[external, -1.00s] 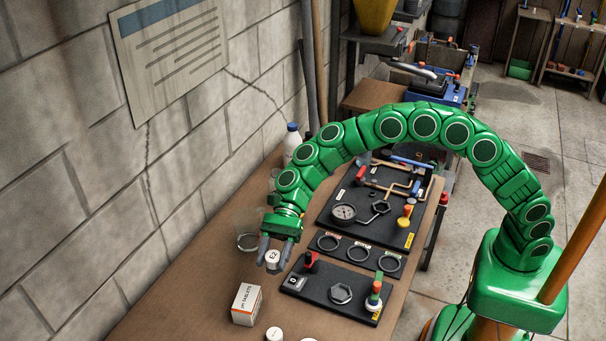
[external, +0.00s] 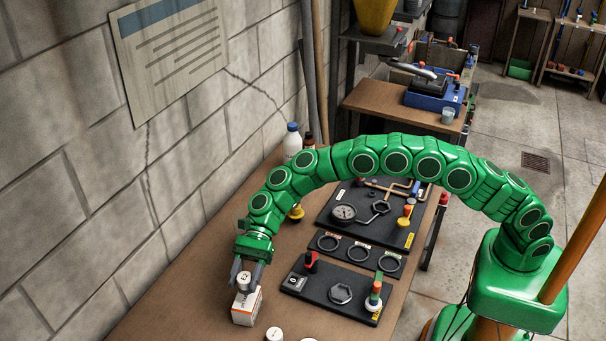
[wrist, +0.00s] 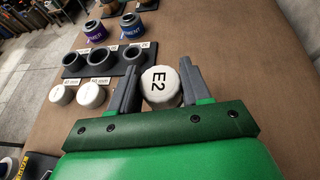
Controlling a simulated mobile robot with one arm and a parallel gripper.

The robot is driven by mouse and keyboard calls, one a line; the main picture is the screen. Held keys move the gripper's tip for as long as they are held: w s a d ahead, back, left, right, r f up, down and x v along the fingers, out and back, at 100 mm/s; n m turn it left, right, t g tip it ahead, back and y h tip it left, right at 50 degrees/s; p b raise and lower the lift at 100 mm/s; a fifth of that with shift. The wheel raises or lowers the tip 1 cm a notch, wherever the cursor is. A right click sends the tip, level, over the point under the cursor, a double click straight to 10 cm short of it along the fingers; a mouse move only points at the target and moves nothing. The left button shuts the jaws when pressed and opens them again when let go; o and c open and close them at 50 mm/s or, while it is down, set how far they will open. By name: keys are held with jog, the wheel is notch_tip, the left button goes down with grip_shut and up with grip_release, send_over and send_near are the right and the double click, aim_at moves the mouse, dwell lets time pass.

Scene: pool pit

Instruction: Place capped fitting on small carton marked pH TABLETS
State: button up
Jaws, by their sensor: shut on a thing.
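The capped fitting (external: 244,281) has a white cap marked E2. My gripper (external: 247,277) is shut on it, with a grey finger on either side. The cap (wrist: 160,88) also shows between the fingers in the wrist view. The small white-and-orange carton (external: 246,309) stands on the bench directly below the fitting in the external view. The fitting overlaps the carton's top there, and I cannot tell whether they touch. The carton's top is mostly hidden by the fitting and fingers. The carton cannot be made out in the wrist view.
A black board with a hex ring (external: 341,293) lies right of the carton. A row of round holders (external: 358,250) and a gauge board (external: 345,213) lie behind it. A white cap (external: 274,334) is near the front edge. The bench left of the carton is clear.

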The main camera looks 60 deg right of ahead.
aim_at(244, 286)
jog(key=shift+w+a+f, duration=0.15)
jog(key=shift+w+f, duration=0.05)
jog(key=shift+f, duration=1.65)
jog(key=o, duration=1.1)
jog(key=shift+r, duration=0.1)
jog(key=v, duration=1.2)
